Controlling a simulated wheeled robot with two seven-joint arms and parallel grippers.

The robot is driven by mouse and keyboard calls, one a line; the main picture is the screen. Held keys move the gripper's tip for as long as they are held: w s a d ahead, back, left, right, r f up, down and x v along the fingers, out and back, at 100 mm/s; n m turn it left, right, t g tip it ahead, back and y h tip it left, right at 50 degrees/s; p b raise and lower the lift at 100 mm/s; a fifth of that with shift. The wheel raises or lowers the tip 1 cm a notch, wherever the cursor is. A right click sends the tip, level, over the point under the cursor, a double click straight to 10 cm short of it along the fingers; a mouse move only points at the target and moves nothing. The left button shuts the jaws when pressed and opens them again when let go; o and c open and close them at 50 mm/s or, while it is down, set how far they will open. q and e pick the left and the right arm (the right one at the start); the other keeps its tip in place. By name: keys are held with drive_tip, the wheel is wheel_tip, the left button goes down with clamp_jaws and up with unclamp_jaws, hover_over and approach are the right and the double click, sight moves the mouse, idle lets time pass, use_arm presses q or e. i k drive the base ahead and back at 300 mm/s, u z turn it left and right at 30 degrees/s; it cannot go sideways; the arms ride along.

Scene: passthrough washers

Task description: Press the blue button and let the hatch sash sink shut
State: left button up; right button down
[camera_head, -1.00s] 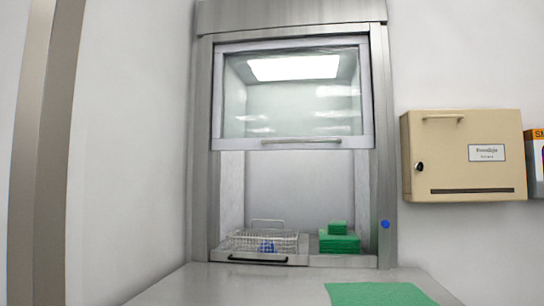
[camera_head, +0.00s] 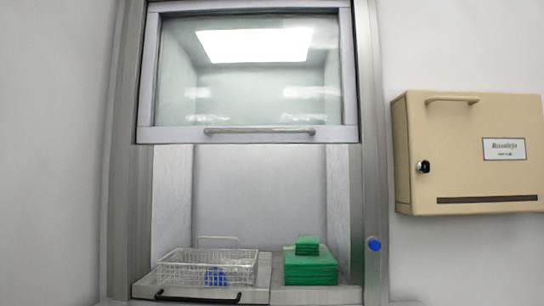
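The hatch sash (camera_head: 250,75) is a glass pane in a metal frame. It stands raised, covering the upper part of the hatch opening, with a bar handle (camera_head: 259,130) along its bottom rail. The lower part of the opening is open. The round blue button (camera_head: 374,244) sits low on the right post (camera_head: 372,190) of the hatch frame, and nothing touches it. Neither of my grippers shows in the head view.
Inside the hatch, a wire basket (camera_head: 180,270) holding something blue (camera_head: 215,277) stands at left on a tray with a black handle (camera_head: 197,298). Green stacked packs (camera_head: 311,270) stand at right. A beige locked cabinet (camera_head: 465,150) hangs on the right wall.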

sight(374, 245)
drive_tip(key=k, duration=0.5)
drive_tip(key=u, duration=2.7)
drive_tip(key=k, duration=1.35)
drive_tip(key=z, duration=1.7)
